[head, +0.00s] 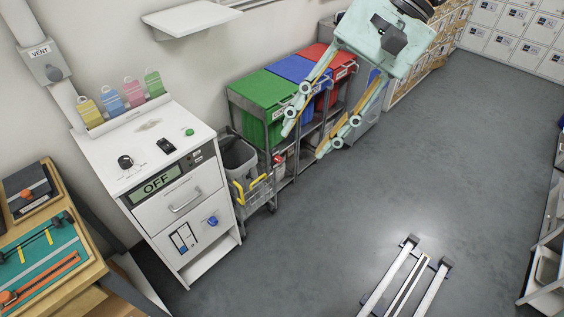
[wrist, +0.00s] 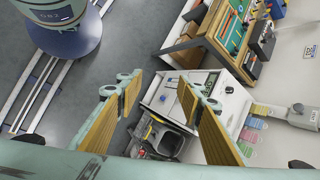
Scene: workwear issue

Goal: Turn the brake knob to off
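A white cabinet (head: 150,215) at the left carries a display (head: 157,184) reading OFF. A black round knob (head: 125,161) and a black switch-like part (head: 166,146) are on its top, with a green button (head: 189,132). A blue knob (head: 212,220) is on its lower front. I cannot tell which knob is the brake knob; their labels are too small to read. My gripper (head: 305,143) is open and empty, high and to the right of the cabinet. In the wrist view my gripper (wrist: 158,82) has its fingers wide apart, with the cabinet (wrist: 229,105) beyond them.
Green (head: 263,98), blue (head: 294,68) and red (head: 313,53) bins stand in a rack right of the cabinet. A grey bucket cart (head: 239,155) is beside it. A workbench (head: 75,285) is at the left, coloured tags (head: 111,101) behind. The floor (head: 340,205) in the middle is clear.

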